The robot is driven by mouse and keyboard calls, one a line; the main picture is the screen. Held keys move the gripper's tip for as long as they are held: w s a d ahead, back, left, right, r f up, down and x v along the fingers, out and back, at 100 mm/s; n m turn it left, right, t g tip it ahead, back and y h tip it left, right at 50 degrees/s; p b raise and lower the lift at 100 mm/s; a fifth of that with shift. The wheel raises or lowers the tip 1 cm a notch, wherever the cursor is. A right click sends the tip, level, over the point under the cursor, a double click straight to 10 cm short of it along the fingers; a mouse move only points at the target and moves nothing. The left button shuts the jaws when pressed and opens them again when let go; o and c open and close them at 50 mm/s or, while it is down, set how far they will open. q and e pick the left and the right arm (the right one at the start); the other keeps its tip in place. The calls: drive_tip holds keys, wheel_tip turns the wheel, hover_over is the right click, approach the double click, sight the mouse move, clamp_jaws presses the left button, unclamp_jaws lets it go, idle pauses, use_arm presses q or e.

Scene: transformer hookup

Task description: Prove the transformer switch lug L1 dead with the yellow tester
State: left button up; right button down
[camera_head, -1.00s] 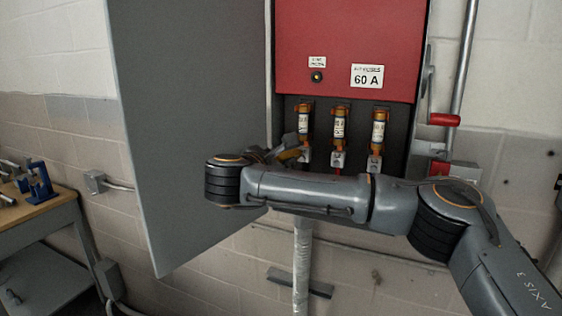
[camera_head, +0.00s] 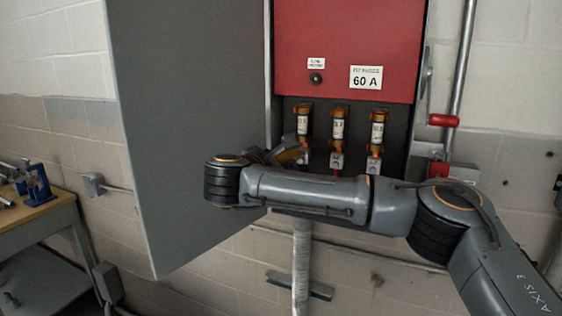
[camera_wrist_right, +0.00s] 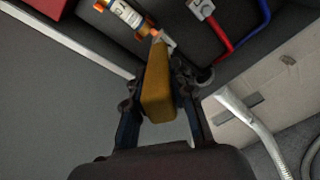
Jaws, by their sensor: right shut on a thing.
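My right gripper (camera_head: 272,156) is shut on the yellow tester (camera_head: 289,156), in front of the lower left of the switch box. In the right wrist view my right gripper (camera_wrist_right: 160,85) has a finger on each side of the tester (camera_wrist_right: 157,88). The tester's tip points up to the metal at the lower end of the leftmost fuse (camera_wrist_right: 126,14), where a lug (camera_wrist_right: 164,41) partly shows. I cannot tell whether the tip touches it. In the head view my wrist and gripper partly cover that area. My left gripper is not in view.
The red switch cover (camera_head: 345,45) is above several fuses, with a middle fuse (camera_head: 339,127) and right fuse (camera_head: 377,130). The open grey door (camera_head: 185,110) stands close on the left. A red handle (camera_head: 443,120) is at right. A workbench (camera_head: 40,212) is far left.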

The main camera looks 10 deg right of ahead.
drive_tip(key=shift+b, duration=1.1)
idle(2.8)
drive_tip(key=shift+s+a+f+b, duration=0.2)
drive_tip(key=shift+s+b, duration=0.15)
drive_tip(key=shift+b, duration=0.45)
drive_tip(key=f+b+v, duration=0.1)
drive_tip(key=b+v, duration=0.5)
drive_tip(key=shift+r+b, duration=0.15)
drive_tip(key=shift+b, duration=0.2)
drive_tip(key=shift+s+a, duration=0.1)
